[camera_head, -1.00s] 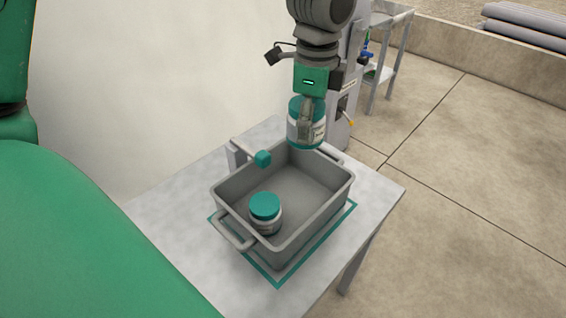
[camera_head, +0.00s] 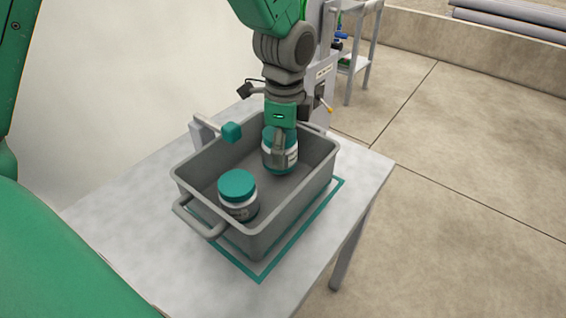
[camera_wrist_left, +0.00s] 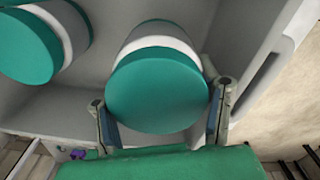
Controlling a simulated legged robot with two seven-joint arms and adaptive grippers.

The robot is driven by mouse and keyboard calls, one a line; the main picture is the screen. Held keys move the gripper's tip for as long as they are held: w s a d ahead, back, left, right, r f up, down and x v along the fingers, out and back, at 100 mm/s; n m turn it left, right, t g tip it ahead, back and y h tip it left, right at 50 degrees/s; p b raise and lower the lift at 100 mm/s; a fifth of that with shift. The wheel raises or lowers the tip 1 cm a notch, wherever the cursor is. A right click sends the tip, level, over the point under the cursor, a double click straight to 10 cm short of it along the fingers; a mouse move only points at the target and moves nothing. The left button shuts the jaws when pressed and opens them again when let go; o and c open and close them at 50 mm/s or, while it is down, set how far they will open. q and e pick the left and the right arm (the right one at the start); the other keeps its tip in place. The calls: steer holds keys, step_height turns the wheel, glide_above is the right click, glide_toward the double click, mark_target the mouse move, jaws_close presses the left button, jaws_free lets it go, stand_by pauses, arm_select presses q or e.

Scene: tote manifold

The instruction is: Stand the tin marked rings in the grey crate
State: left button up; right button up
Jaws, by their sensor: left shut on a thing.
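A tin (camera_head: 280,152) with a teal lid and a pale label is held in my left gripper (camera_head: 280,160). The gripper is shut around it, and the tin is upright inside the grey crate (camera_head: 262,235), towards its far end. I cannot read its label, nor tell whether its base touches the crate floor. In the left wrist view the held tin's lid (camera_wrist_left: 157,90) lies between the two fingers. A second teal-lidded tin (camera_head: 238,195) stands in the near part of the crate, apart from the held one. My right gripper is not in view.
The crate stands on a pale table (camera_head: 140,235) inside a teal outline (camera_head: 300,237). A grey machine with a yellow-tipped lever (camera_head: 328,108) stands behind. Open floor lies to the right.

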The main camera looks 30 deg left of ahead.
arm_select(q)
step_height(320, 180, down, 4)
steer(key=shift+r+b, duration=0.2)
steer(key=shift+b, duration=0.3)
steer(key=shift+s, duration=0.1)
steer(key=o, duration=0.9)
steer(key=shift+o, duration=0.2)
step_height(320, 180, up, 12)
steer(key=p, duration=0.3)
steer(key=shift+r+p, duration=0.1)
steer(key=shift+p, duration=0.2)
